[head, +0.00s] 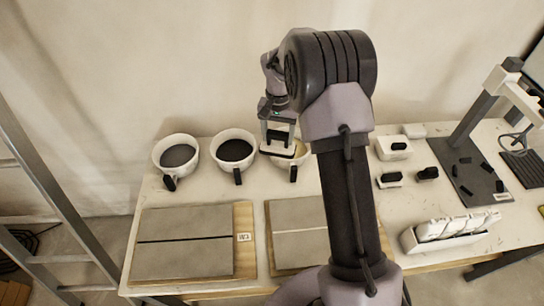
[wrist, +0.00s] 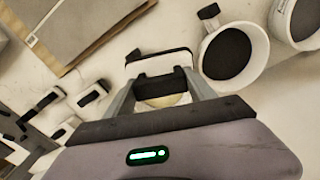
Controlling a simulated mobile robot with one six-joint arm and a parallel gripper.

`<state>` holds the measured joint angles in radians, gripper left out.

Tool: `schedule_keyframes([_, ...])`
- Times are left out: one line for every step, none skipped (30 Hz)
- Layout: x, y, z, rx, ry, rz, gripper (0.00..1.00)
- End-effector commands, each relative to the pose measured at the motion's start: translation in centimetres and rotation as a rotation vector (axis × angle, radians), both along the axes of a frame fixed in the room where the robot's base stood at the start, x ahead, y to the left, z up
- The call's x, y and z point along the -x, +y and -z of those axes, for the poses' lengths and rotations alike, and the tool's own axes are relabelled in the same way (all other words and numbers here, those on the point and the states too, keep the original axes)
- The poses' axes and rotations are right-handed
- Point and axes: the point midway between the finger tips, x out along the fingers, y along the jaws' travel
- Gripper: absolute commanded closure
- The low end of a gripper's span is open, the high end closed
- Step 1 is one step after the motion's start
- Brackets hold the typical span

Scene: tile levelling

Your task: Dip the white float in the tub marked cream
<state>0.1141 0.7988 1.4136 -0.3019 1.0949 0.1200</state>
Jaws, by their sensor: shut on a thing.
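My gripper (head: 278,138) is shut on the black handle of the white float (wrist: 150,57), whose pale plate has a dark edge. It holds the float over the rightmost of three white tubs (head: 304,160), which has a cream-coloured filling. The float overlaps the tub's left part in the head view; whether it touches the filling I cannot tell. In the wrist view the handle (wrist: 160,86) lies between the fingers, with a bit of cream filling (wrist: 166,101) behind it. My gripper and arm hide much of this tub. I cannot read any mark on it.
Two tubs with dark fillings, the middle one (head: 254,141) and the left one (head: 196,148), stand to the left. Tile boards (head: 243,225) lie in front. Blocks with black handles (head: 402,155), a dark stand base (head: 475,200) and a white rack (head: 408,242) are on the right.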

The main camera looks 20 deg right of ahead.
Motion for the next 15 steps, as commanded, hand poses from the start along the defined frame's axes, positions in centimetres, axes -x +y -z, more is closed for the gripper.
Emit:
schedule_keyframes([-1.7,-1.2,-1.6,0.002,-0.002,0.071,0.88])
schedule_keyframes([-2.7,-2.0,-2.0,0.002,-0.001,0.122,0.88])
schedule_keyframes([-3.8,-2.9,-2.4,0.001,0.0,0.189,0.88])
schedule_keyframes([-4.6,-3.7,-2.7,0.002,0.0,0.237,0.88])
schedule_keyframes([-5.3,-4.3,-3.0,0.0,-0.001,0.282,0.88])
schedule_keyframes([-6.0,-5.1,-3.3,0.0,-0.002,0.336,0.88])
schedule_keyframes([-6.4,-5.6,-3.4,0.001,-0.003,0.37,0.88])
schedule_keyframes([-6.8,-6.0,-3.4,0.0,-0.004,0.397,0.88])
schedule_keyframes([-7.1,-6.3,-3.5,0.0,-0.005,0.426,0.88])
schedule_keyframes([-7.3,-6.5,-3.5,-0.001,-0.005,0.44,0.88])
schedule_keyframes([-7.4,-6.7,-3.4,-0.002,-0.006,0.451,0.88])
schedule_keyframes([-7.5,-6.8,-3.1,-0.002,-0.006,0.461,0.88])
schedule_keyframes([-7.5,-6.8,-2.8,-0.002,-0.006,0.464,0.88])
schedule_keyframes([-7.5,-6.8,-2.4,-0.002,-0.006,0.465,0.88])
schedule_keyframes([-7.5,-6.8,-1.7,-0.002,-0.006,0.464,0.88])
